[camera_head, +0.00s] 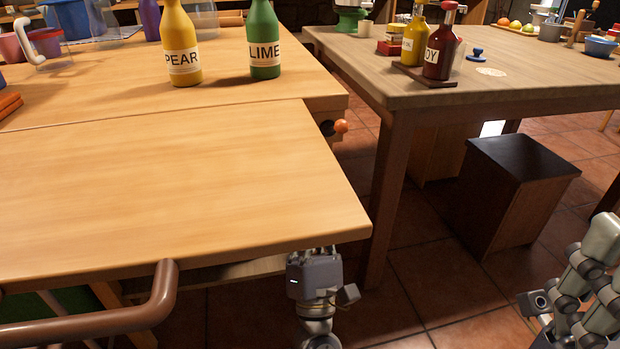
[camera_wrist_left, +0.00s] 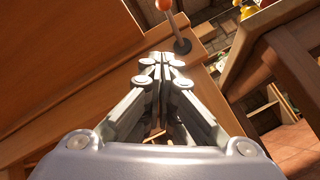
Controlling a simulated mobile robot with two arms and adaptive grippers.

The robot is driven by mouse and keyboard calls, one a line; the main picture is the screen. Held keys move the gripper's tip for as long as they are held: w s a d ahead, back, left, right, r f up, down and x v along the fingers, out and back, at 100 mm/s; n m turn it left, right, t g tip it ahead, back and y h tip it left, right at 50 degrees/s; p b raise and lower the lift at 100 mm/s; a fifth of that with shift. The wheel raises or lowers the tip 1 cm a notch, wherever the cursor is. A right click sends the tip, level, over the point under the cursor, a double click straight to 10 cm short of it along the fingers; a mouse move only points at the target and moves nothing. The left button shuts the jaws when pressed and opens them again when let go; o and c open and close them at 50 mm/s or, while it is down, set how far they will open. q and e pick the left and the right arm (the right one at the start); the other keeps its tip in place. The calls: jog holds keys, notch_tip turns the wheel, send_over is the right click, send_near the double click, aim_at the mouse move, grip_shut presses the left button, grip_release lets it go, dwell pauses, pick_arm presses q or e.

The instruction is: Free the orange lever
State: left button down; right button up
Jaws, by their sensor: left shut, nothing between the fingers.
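The orange lever (camera_head: 341,126) sticks out from the right side of the near table, under its top edge. My right gripper (camera_head: 590,270) is at the lower right, cut by the edge.
The near wooden table (camera_head: 150,190) has a bare front. A yellow PEAR bottle (camera_head: 181,45) and a green LIME bottle (camera_head: 263,42) stand towards the back. A second table (camera_head: 440,85) is right, with a gap between. A dark-topped box (camera_head: 515,190) stands on the floor.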

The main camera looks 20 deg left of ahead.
pick_arm(q)
jog(key=s+f, duration=0.1)
jog(key=s+d, duration=0.1)
jog(key=s, duration=0.1)
jog(key=s+d+f, duration=0.1)
jog(key=shift+s+d+f+p, duration=0.15)
jog(key=shift+s+f+p, duration=0.15)
jog(key=shift+f, duration=0.05)
